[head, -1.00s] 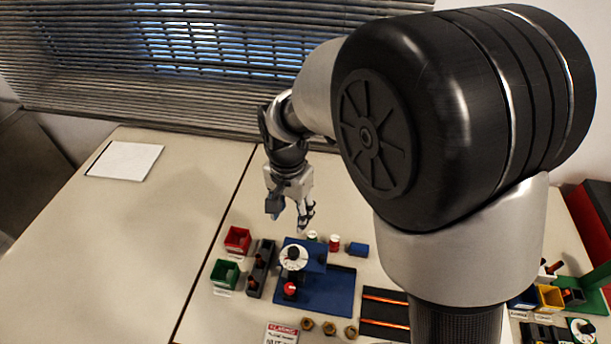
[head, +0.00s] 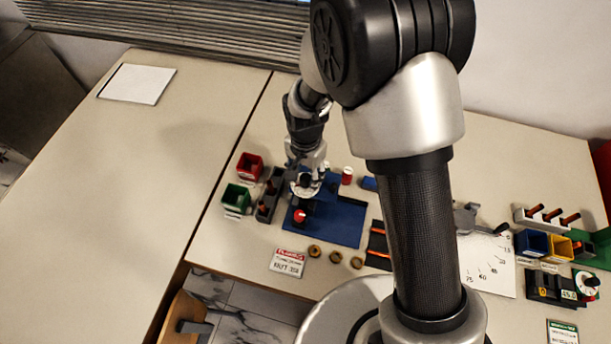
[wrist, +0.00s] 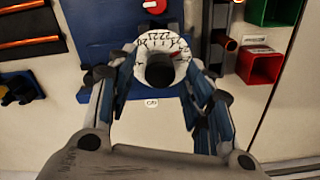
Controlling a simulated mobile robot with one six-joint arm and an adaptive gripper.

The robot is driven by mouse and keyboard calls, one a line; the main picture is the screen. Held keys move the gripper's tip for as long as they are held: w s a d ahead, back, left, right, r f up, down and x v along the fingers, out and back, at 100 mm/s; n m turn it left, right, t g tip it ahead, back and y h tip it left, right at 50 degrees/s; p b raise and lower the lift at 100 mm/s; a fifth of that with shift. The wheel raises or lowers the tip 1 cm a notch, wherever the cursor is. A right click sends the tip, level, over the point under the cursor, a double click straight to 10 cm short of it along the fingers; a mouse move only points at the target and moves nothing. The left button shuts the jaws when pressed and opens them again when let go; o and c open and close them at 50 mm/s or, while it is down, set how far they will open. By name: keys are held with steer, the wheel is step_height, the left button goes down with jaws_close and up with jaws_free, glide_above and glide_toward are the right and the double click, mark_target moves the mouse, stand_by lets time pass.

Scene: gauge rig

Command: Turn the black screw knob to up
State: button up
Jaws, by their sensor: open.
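My gripper (wrist: 160,62) is open, with one finger on each side of the knob and dial. I cannot tell whether the fingers touch either of them. The knob's pointing direction is not clear. In the head view my gripper (head: 305,183) is over the dial on the blue rig (head: 340,221) and largely hides the knob.
A red knob (head: 300,216) is on the rig close in front of my gripper. Red (head: 249,167) and green (head: 237,198) bins and a dark rack (head: 268,203) stand to the left. Several brass nuts (head: 335,257) lie in front. The left table is mostly clear.

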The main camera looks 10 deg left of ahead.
steer(key=shift+f, duration=0.35)
steer(key=shift+c, duration=0.3)
steer(key=c, duration=1)
